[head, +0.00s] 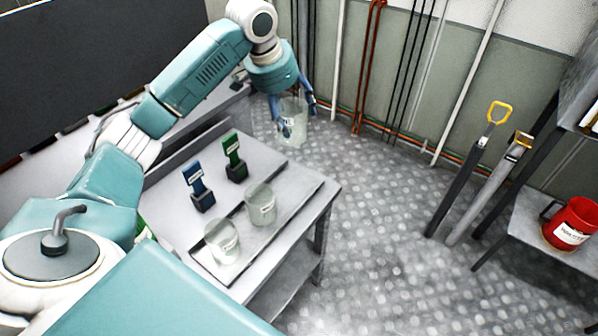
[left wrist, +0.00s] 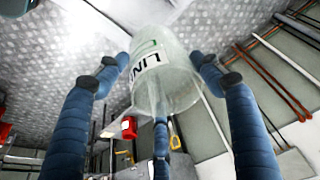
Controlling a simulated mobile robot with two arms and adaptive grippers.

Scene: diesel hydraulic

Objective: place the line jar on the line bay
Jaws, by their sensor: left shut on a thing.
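My left gripper (head: 296,112) is shut on a clear jar (head: 293,127), held in the air beyond the far right corner of the grey table. In the left wrist view the jar (left wrist: 165,80) sits between the blue fingers, and its label starts with "LIN"; the rest is cut off by the curve. On the table stand a blue labelled post (head: 196,181) and a green labelled post (head: 233,155). Their labels are too small to read, so I cannot tell which place is the line bay. My right gripper is out of view.
Two other clear jars, a nearer one (head: 222,243) and a farther one (head: 260,205), stand along the front strip of the table (head: 308,187). A red pot (head: 571,224) stands on a shelf at the right. Yellow-handled tools (head: 498,112) lean nearby. The floor between is clear.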

